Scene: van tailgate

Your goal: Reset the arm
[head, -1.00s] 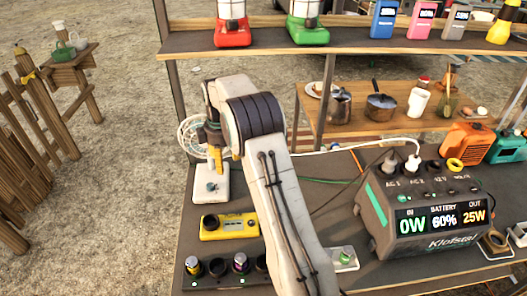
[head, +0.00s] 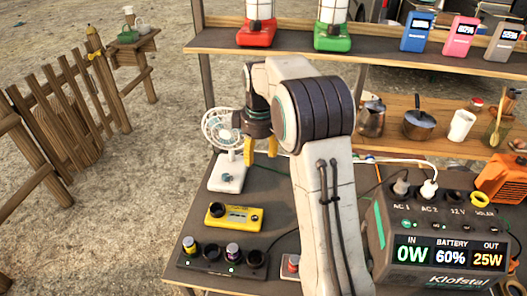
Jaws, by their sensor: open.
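My arm rises from the bottom of the head view, bends at a dark ribbed joint, and its end points down. My gripper (head: 260,149) shows two yellow fingers spread apart with nothing between them. It is open and hangs above the dark table (head: 268,194), just right of a small white fan (head: 226,178) in the picture. I cannot tell whether it is apart from the fan in depth. My arm hides part of the table behind it.
A power station (head: 447,232) stands at right, its display lit. A yellow device (head: 234,217) and a charger strip (head: 222,265) lie at the front left. A shelf (head: 290,45) with lanterns runs above. A wooden fence (head: 62,115) is at far left.

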